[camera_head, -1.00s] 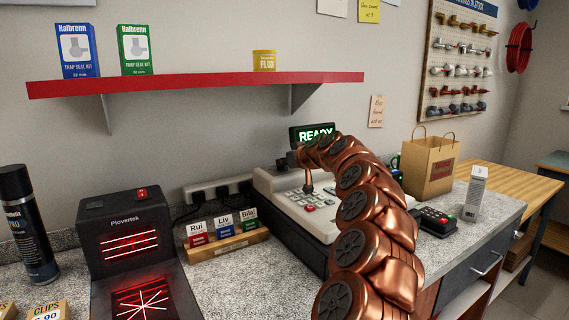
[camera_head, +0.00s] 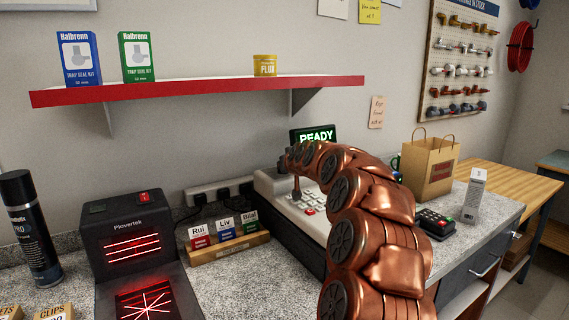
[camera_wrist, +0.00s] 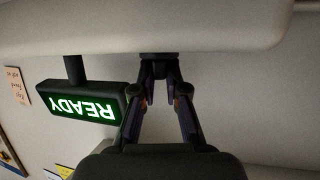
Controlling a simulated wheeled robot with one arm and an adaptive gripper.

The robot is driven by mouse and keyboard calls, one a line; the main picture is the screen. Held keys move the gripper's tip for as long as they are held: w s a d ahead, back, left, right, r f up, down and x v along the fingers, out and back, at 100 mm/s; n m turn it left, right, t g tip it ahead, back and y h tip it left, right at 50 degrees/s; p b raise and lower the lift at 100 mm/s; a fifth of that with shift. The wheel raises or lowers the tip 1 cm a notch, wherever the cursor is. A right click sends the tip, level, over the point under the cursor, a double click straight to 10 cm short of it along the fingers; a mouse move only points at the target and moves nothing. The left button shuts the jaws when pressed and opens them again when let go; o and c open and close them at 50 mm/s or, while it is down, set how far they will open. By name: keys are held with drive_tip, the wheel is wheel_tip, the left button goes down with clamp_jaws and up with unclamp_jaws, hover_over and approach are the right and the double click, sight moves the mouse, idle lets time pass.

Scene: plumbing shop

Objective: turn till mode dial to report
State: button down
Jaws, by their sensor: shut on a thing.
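The white till (camera_head: 263,185) stands on the counter, with a green-lit READY display (camera_head: 314,135) above it. The display shows upside down in the wrist view (camera_wrist: 80,106). My gripper (camera_wrist: 160,76) is shut on a small dark part at the edge of the till's pale body (camera_wrist: 60,28). This part looks like the mode dial (camera_wrist: 159,57), but its markings and position cannot be read. In the head view my copper arm covers much of the till, and the gripper and dial are hidden behind it.
A Plovertek scanner (camera_head: 128,238) with red lines and a rack of name tags (camera_head: 228,247) stand left of the till. A card terminal (camera_head: 434,222), a small white box (camera_head: 473,196) and a paper bag (camera_head: 430,168) stand to the right. A red-edged shelf (camera_head: 200,91) hangs above.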

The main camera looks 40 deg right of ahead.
drive_tip(key=shift+f+m+g+h+p, duration=0.1)
drive_tip(key=shift+m+g+h+p, duration=0.6)
drive_tip(key=shift+m+h+p, duration=0.45)
drive_tip(key=shift+a+m+g+h, duration=0.1)
drive_tip(key=shift+m+g+h, duration=0.4)
drive_tip(key=shift+m+h, duration=0.35)
drive_tip(key=shift+w+a+f+m+g+h+b, duration=0.15)
drive_tip(key=shift+m+g+h+b, duration=0.55)
drive_tip(key=shift+b, duration=0.45)
drive_tip(key=m+g+h+b, duration=0.1)
drive_tip(key=b, duration=0.1)
drive_tip(key=shift+f+m+b, duration=0.15)
drive_tip(key=shift+m+b, duration=0.15)
drive_tip(key=shift+b, duration=0.1)
drive_tip(key=shift+w+m+g+h+b, duration=0.1)
drive_tip(key=shift+m+g+h+b, duration=0.25)
drive_tip(key=shift+b, duration=0.2)
drive_tip(key=shift+m+g+h+b, duration=0.35)
drive_tip(key=shift+m+g+b, duration=0.45)
drive_tip(key=shift+b, duration=0.3)
